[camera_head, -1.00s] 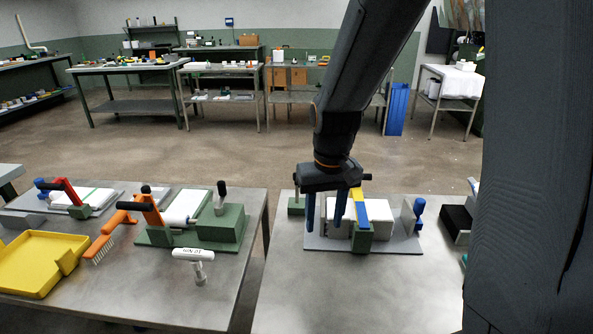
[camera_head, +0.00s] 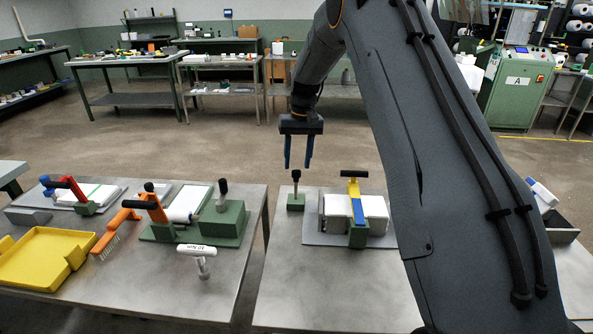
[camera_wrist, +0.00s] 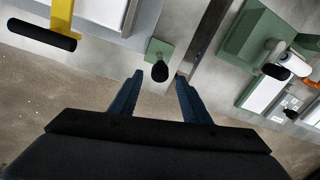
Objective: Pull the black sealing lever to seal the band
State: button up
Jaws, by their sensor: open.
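A small upright lever with a black knob (camera_head: 296,174) stands on a green block (camera_head: 296,202) at the left back edge of the right table. It also shows in the wrist view as a black knob (camera_wrist: 160,71) on a green base (camera_wrist: 158,48). A yellow lever (camera_head: 354,188) with a black crossbar handle (camera_head: 354,173) stands on the grey fixture with white blocks, right of it. My gripper (camera_head: 298,166) is open and empty, apart from both levers. It appears above or just behind the black knob, which lies between its fingertips (camera_wrist: 159,77) in the wrist view.
My arm hides part of the right table. The front of the right table (camera_head: 320,290) is bare.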

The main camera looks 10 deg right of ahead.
aim_at(297, 170)
jog(key=shift+a+f+p, duration=0.2)
jog(key=shift+f+p, duration=0.45)
jog(key=shift+f, duration=1.7)
grip_shut()
